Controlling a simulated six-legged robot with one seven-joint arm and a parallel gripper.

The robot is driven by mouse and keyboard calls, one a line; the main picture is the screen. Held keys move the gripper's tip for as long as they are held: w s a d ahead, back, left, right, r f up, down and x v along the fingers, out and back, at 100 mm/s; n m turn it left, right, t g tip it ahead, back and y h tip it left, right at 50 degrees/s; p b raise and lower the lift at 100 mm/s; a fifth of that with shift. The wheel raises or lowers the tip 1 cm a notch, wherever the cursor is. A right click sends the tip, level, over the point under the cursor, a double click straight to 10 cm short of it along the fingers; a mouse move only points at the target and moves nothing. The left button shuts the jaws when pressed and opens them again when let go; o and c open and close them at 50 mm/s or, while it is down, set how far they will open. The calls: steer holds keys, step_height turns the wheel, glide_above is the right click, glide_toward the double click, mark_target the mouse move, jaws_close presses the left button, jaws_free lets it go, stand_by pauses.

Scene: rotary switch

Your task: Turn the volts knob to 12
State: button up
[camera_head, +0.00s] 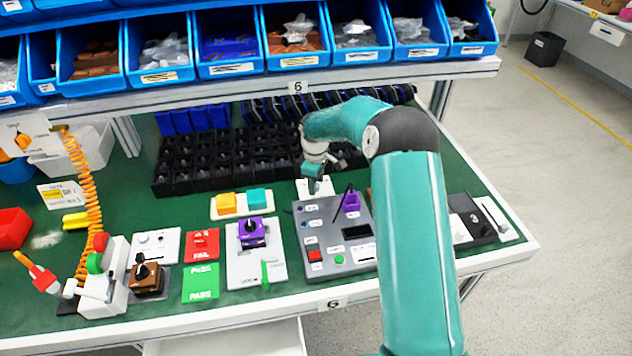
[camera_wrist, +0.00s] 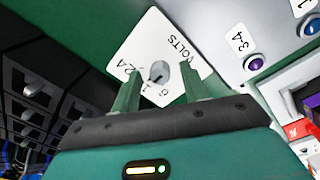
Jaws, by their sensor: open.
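The volts knob (camera_wrist: 159,72) is a small grey rotary knob on a white plate (camera_wrist: 143,48). In the head view my gripper (camera_head: 314,184) points down over the white plate (camera_head: 328,187), behind the grey control panel, and the knob is hidden there.
A grey control panel (camera_head: 325,215) with buttons and a purple switch stands just in front. Black bins (camera_head: 205,165) lie to the left and behind. Blue bins (camera_head: 300,38) line the shelf above. Several switches and blocks stand along the green bench.

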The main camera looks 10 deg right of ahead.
step_height(320, 180, up, 14)
steer(key=shift+s+a+f, duration=0.15)
steer(key=shift+s+f, duration=0.05)
stand_by(0.4)
steer(key=s+r+m+t, duration=0.2)
steer(key=s+r+m, duration=0.3)
steer(key=s+r, duration=1.15)
steer(key=s+f+m+t, duration=0.2)
steer(key=s+m, duration=0.4)
steer(key=s, duration=1.6)
steer(key=shift+s+t, duration=0.15)
steer(key=shift+t, duration=0.45)
